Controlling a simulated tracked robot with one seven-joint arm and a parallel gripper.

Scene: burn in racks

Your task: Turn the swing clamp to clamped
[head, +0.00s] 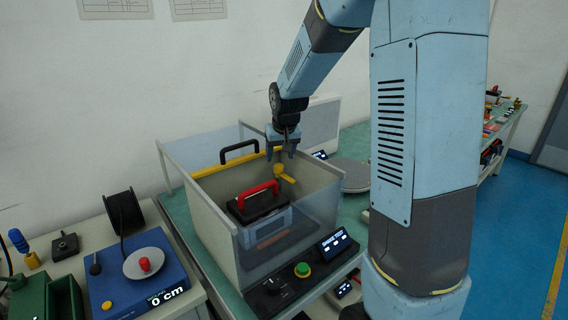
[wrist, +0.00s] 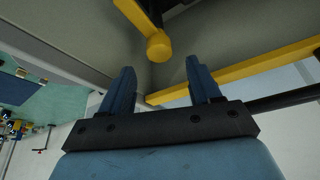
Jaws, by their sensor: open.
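The swing clamp looks to be the short yellow lever (head: 285,174) inside the clear-walled box, near its back right corner. In the wrist view, a yellow arm with a round knob end (wrist: 159,46) appears just beyond my fingertips, roughly centred between them. My gripper (head: 281,153) hangs above the lever, pointing down, with its jaws apart. In the wrist view, my two blue fingers (wrist: 160,70) are spread with nothing between them. I cannot tell the exact gap between the fingers and the knob.
The box (head: 222,222) has a yellow-edged back rim (head: 225,166) and a black handle (head: 240,148). Inside is a grey unit with a red handle (head: 258,190). A control panel with a green button (head: 302,270) is in front. A blue scale (head: 140,275) stands left.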

